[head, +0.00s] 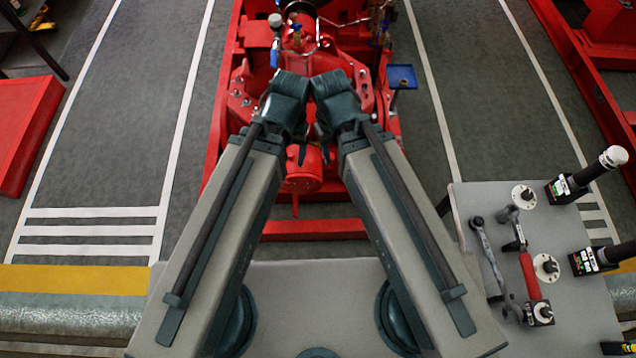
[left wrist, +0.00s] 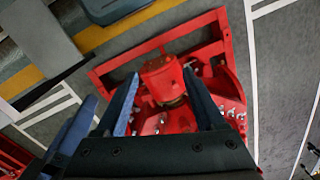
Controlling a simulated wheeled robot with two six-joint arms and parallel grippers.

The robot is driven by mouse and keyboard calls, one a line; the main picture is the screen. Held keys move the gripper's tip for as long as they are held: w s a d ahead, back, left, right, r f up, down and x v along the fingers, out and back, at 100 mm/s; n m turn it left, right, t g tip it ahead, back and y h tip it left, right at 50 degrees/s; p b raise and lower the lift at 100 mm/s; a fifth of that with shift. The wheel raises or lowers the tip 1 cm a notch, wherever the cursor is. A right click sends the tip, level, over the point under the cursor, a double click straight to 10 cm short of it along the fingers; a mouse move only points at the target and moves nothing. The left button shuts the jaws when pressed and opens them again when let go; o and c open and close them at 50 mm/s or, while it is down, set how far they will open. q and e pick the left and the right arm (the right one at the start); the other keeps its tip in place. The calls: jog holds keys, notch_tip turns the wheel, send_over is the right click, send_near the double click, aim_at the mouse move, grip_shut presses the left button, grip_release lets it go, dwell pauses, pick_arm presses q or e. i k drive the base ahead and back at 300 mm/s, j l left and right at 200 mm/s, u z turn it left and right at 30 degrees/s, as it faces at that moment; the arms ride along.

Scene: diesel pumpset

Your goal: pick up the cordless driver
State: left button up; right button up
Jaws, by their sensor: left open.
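I cannot surely tell which tool is the cordless driver. Likely candidates are a black tool (head: 590,174) with a labelled block at its base and a pale round end, and a similar black tool (head: 600,258) below it. Both are on the grey table at the right in the head view. My left gripper (head: 296,152) is far to their left, over the red pumpset. In the left wrist view my left gripper (left wrist: 160,75) is open, with nothing held between its fingers. My right gripper (head: 325,135) is beside it, its fingers mostly hidden.
The grey table (head: 468,205) also holds wrenches (head: 487,250), a red-handled tool (head: 529,275) and round white discs. The red pumpset (head: 350,225) lies under both grippers, with a blue tray (head: 402,77) at its right. Marked floor is free between pumpset and table.

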aim_at(614, 157)
jog(key=z, duration=2.1)
jog(key=l+u, duration=0.15)
jog(key=u, duration=0.25)
jog(key=l+u, duration=0.15)
jog(key=u, duration=0.25)
jog(key=l+u, duration=0.1)
jog(key=u, duration=0.25)
jog(key=k+l+u, duration=0.1)
jog(key=u, duration=0.3)
